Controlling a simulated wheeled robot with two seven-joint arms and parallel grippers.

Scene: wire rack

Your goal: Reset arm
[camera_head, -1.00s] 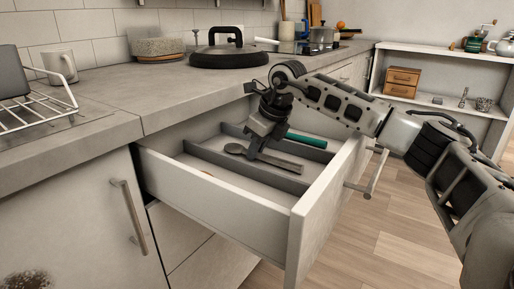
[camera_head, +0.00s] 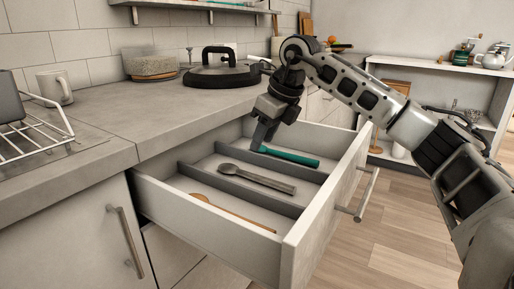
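My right arm reaches in from the right, and my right gripper (camera_head: 257,146) points down over the back of the open drawer (camera_head: 226,219). Its fingertips are close to the end of a teal-handled utensil (camera_head: 290,157) in the rear compartment. I cannot tell whether they touch it or whether the fingers are apart. A grey spoon (camera_head: 256,177) lies in the middle compartment. A wooden utensil (camera_head: 230,211) lies in the front compartment. My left gripper is not in view.
The countertop (camera_head: 195,104) runs above the drawer, with a black-lidded pan (camera_head: 222,75), a mug (camera_head: 54,86) and a wire rack (camera_head: 35,130) on it. The drawer handle (camera_head: 365,195) sticks out to the right. Floor (camera_head: 385,225) is clear there.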

